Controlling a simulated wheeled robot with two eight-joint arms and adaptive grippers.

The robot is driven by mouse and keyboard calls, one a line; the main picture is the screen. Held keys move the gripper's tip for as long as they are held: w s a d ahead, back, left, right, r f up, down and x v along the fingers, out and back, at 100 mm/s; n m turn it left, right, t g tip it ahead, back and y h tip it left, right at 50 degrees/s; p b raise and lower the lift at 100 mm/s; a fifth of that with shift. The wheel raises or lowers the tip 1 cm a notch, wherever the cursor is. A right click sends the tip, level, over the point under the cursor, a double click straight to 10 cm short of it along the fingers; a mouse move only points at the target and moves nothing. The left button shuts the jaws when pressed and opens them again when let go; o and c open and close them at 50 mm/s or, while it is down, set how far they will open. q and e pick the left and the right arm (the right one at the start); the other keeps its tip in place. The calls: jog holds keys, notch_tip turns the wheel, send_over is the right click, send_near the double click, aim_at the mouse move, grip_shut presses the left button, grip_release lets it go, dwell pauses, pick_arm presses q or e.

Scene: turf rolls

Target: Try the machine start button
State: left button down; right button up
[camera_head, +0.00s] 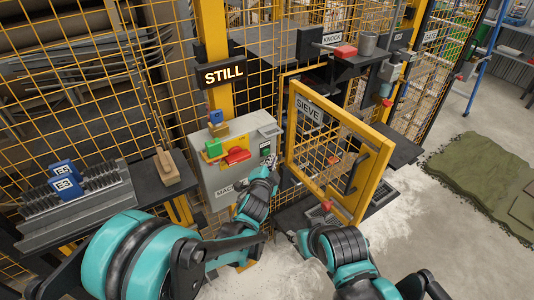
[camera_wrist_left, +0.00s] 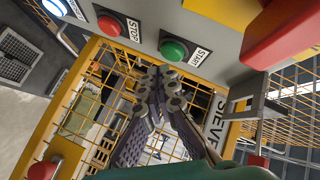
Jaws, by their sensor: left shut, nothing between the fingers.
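The green START button (camera_wrist_left: 173,50) sits on the grey machine panel in the left wrist view, with its label beside it. A red STOP button (camera_wrist_left: 110,25) is to its left, and a lit blue-white button (camera_wrist_left: 55,7) is at the upper left corner. My left gripper (camera_wrist_left: 160,88) is shut and empty, with its fingertips just below the START button in the picture; I cannot tell the gap. In the head view my left gripper (camera_head: 268,178) is at the right side of the grey machine box (camera_head: 218,180). My right gripper (camera_head: 298,240) is low, by the gate; its fingers are unclear.
The yellow-framed SIEVE gate (camera_head: 335,150) stands open to the right of the box. A STILL sign (camera_head: 223,75) hangs above. A rack shelf (camera_head: 75,205) is at left; turf (camera_head: 485,180) lies at right.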

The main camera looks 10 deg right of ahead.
dwell(0.3)
pick_arm(q)
jog(key=shift+w+a, duration=0.15)
jog(key=shift+w, duration=0.25)
jog(key=shift+w+a, duration=0.15)
jog(key=shift+w, duration=0.25)
dwell(0.6)
jog(key=shift+s+d+b, duration=0.25)
jog(key=shift+s+b, duration=0.15)
jog(key=shift+s, duration=0.4)
jog(key=shift+s+d+b, duration=0.1)
jog(key=shift+s+d, duration=0.2)
jog(key=shift+s, duration=0.5)
jog(key=shift+s+d+b, duration=0.1)
jog(key=shift+s+d, duration=0.2)
jog(key=shift+s, duration=0.45)
jog(key=shift+s+d+b, duration=0.1)
jog(key=shift+s+d, duration=0.2)
jog(key=shift+s, duration=0.5)
